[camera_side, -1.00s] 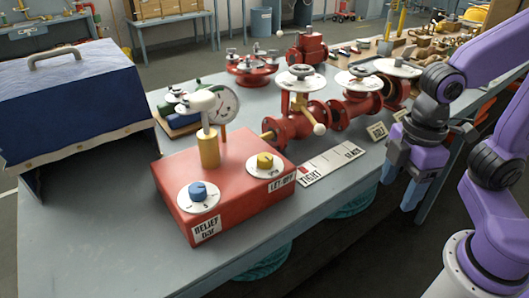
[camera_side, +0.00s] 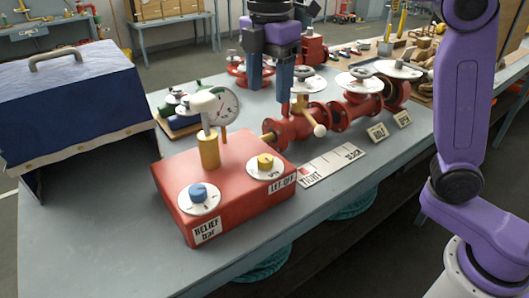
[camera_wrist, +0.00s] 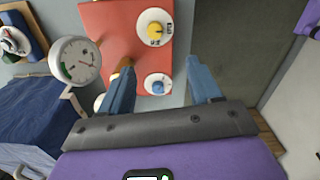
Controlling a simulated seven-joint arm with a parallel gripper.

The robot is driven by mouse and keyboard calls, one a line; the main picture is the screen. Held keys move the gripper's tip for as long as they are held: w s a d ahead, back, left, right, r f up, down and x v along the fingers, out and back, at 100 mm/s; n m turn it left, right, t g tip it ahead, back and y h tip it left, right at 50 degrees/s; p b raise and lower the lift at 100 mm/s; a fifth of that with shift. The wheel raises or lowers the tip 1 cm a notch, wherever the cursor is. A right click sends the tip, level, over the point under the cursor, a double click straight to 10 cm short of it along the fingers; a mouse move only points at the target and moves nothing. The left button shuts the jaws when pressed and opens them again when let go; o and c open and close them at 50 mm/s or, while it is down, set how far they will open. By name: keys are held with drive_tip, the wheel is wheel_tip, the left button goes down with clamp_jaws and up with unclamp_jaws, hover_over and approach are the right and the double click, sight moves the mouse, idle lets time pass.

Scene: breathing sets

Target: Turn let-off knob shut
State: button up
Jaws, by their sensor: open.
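The let-off knob (camera_side: 265,161) is yellow, on a white dial at the right of the red box (camera_side: 190,164) marked LET-OFF. It also shows in the wrist view (camera_wrist: 155,32), above and between my fingertips. Its dial markings are too small to read. A blue relief knob (camera_side: 198,191) sits on the box's front left dial; it appears in the wrist view (camera_wrist: 157,86) between my fingers. My gripper (camera_side: 270,92) points down with fingers apart and nothing between them. In the side view it appears above and behind the box, clear of the let-off knob.
A pressure gauge (camera_side: 225,106) stands on a yellow post on the box. Red valve pipework (camera_side: 310,125) with handwheels stands to the right. A TIGHT-SLACK scale (camera_side: 330,166) lies before it. A blue-covered case (camera_side: 70,95) stands left. The front bench strip is clear.

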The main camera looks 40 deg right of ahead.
sight(265, 158)
drive_tip(key=f, duration=1.1)
drive_tip(key=w+f, duration=0.1)
drive_tip(key=f, duration=0.4)
drive_tip(key=shift+f, duration=0.35)
drive_tip(key=c, duration=1)
drive_tip(key=shift+c, duration=0.2)
